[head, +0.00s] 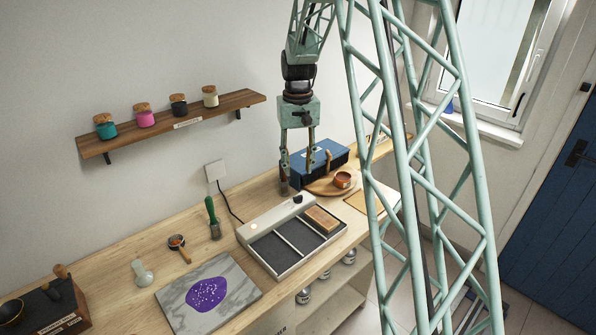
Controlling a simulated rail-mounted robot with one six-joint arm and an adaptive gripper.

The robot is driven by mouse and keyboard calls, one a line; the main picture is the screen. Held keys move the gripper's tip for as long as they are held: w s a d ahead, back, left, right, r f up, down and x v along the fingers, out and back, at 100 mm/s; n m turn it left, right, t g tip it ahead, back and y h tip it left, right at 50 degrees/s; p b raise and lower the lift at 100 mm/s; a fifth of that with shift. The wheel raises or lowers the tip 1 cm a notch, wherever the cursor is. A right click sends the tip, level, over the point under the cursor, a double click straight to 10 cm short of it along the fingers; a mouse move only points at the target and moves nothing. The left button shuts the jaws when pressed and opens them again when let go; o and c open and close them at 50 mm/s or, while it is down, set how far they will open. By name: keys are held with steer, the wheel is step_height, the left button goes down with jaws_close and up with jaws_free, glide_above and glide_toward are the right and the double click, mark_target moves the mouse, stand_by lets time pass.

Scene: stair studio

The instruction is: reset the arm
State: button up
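My gripper (298,172) hangs from the arm and points down over the workbench (115,260). Its two fingers are apart, and I see nothing held between them. In the view it lies behind the grey-white tray and in front of the blue box (318,158). The height of the fingertips above the bench is hard to tell.
The divided tray (292,240) holds a wooden block (322,219). A green-handled tool (213,217) stands left. A marble slab (208,294) lies in front. A wall shelf (170,121) bears several jars.

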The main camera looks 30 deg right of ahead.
stand_by(0.7)
steer(key=s+a+r+n+t+b, duration=0.1)
steer(key=s+a+r, duration=0.6)
steer(key=s+r, duration=0.25)
steer(key=s+a+r+n+t+b, duration=0.1)
steer(key=s+a+r+b, duration=0.1)
steer(key=s+a+r, duration=0.65)
steer(key=s+a+t+b, duration=0.1)
steer(key=s+a, duration=0.2)
steer(key=s, duration=1.2)
steer(key=s+a+n+t+b, duration=0.1)
steer(key=s+a+b, duration=0.1)
steer(key=s, duration=1.3)
steer(key=shift+s+a+r, duration=0.2)
steer(key=shift+a+r, duration=0.05)
steer(key=shift+a, duration=0.35)
